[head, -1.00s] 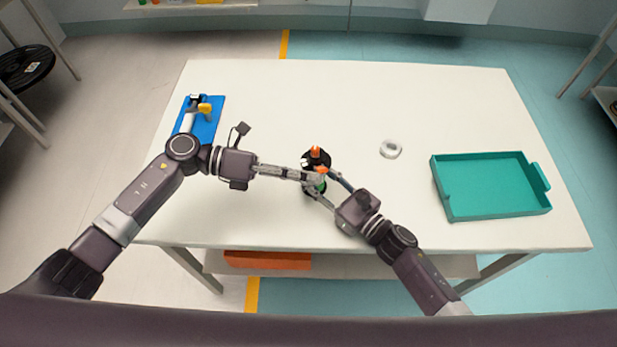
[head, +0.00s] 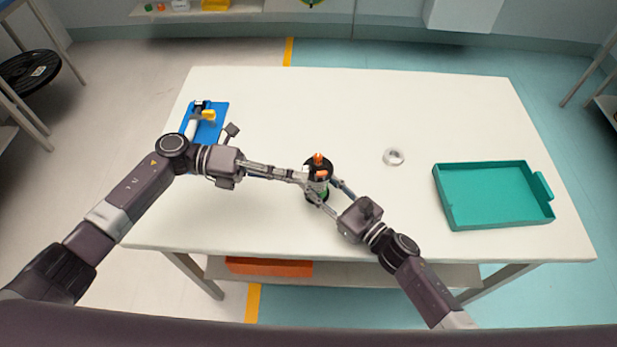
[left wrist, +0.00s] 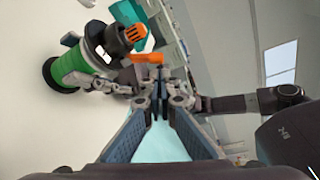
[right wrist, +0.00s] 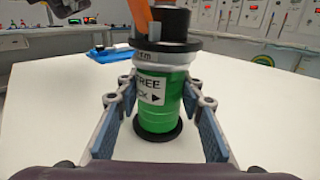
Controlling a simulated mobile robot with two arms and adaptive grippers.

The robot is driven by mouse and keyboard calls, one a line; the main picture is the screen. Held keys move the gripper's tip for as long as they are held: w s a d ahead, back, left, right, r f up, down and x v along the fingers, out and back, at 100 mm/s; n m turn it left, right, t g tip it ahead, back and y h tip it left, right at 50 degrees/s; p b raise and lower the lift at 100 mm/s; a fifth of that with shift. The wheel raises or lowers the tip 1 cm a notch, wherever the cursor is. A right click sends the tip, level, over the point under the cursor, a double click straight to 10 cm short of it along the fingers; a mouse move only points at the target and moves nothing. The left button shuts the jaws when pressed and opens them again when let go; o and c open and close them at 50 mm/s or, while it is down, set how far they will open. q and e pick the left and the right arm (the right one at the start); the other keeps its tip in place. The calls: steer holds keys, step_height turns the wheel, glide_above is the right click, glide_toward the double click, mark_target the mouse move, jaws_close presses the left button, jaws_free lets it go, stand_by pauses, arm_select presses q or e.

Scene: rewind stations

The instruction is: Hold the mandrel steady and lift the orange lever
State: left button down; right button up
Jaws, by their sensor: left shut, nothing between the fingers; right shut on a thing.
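The mandrel (head: 318,176) stands upright on the table, black on top, with a silver band and a green lower body (right wrist: 163,100). An orange ribbed knob (left wrist: 134,33) tops it. The orange lever (left wrist: 147,58) juts from its upper part and also shows in the right wrist view (right wrist: 140,16), slanting up past the collar. My right gripper (head: 325,196) is shut around the green body, one finger on each side. My left gripper (head: 303,178) is shut and empty, its tips close to the mandrel's left side, near the lever. Contact there cannot be told.
A teal tray (head: 444,205) lies on the right of the white table (head: 390,110). A small pale ring (head: 393,157) lies between it and the mandrel. A blue board (head: 213,125) with a yellow-handled fixture is at the back left. The back middle is clear.

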mark_target(322, 176)
arm_select(q)
steer(key=a+r, duration=0.1)
steer(key=a, duration=0.5)
steer(key=shift+w+a, duration=0.25)
steer(key=shift+a, duration=0.05)
steer(key=c, duration=2.3)
jaws_free()
steer(key=shift+o, duration=1)
steer(key=shift+d+n, duration=0.1)
steer(key=shift+n, duration=0.5)
steer(key=d+n+t, duration=0.1)
steer(key=d+n, duration=0.3)
steer(key=n, duration=0.2)
steer(key=d+f+n+t+h, duration=0.1)
steer(key=d+n+t, duration=0.1)
steer(key=d+n, duration=0.2)
steer(key=w+d+n+t, duration=0.1)
steer(key=d+n, duration=0.3)
steer(key=n, duration=0.4)
steer(key=shift+f+n+t, duration=0.3)
steer(key=shift+n, duration=0.1)
steer(key=shift+c, duration=0.3)
